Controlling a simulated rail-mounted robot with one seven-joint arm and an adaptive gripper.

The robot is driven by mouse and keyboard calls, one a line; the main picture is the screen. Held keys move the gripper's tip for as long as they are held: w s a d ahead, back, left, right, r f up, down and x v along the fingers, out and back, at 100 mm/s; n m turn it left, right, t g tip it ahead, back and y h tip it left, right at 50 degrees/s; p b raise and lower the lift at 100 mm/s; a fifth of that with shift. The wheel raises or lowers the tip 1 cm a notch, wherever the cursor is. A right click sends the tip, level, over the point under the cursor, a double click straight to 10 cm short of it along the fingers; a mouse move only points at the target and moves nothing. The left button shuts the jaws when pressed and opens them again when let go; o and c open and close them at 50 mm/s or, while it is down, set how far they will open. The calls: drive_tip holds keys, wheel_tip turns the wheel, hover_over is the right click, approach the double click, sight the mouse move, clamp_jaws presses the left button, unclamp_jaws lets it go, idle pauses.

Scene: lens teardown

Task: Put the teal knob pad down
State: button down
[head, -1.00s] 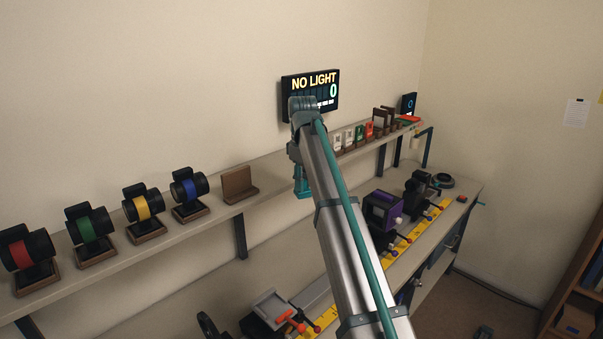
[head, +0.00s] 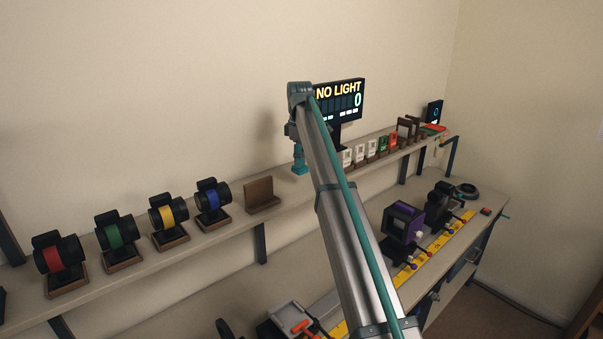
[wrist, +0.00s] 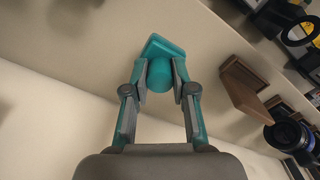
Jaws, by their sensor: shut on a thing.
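The teal knob pad (wrist: 165,46) shows in the wrist view with its round knob (wrist: 160,74) between the two fingertips. My gripper (wrist: 161,85) is shut on that knob. In the head view my gripper (head: 299,153) points down at the long wall shelf (head: 330,172), just right of an empty brown wooden stand. A teal part (head: 299,167) shows low at the gripper, close to the shelf top. I cannot tell whether the pad touches the shelf.
The brown stand (head: 263,195) is close by on the left, then a blue-banded lens (head: 211,196) and others. A "NO LIGHT" display (head: 345,97) and small cards (head: 360,151) are on the right. A lower bench (head: 470,225) holds a purple device (head: 403,222).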

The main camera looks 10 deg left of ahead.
sight(300, 172)
drive_tip(key=shift+f+p, duration=0.9)
drive_tip(key=shift+f, duration=1.55)
drive_tip(key=shift+f, duration=0.15)
drive_tip(key=c, duration=0.9)
unclamp_jaws()
drive_tip(key=shift+c, duration=0.2)
wheel_tip(300, 172, up, 12)
drive_tip(key=b, duration=0.5)
drive_tip(key=shift+r, duration=0.2)
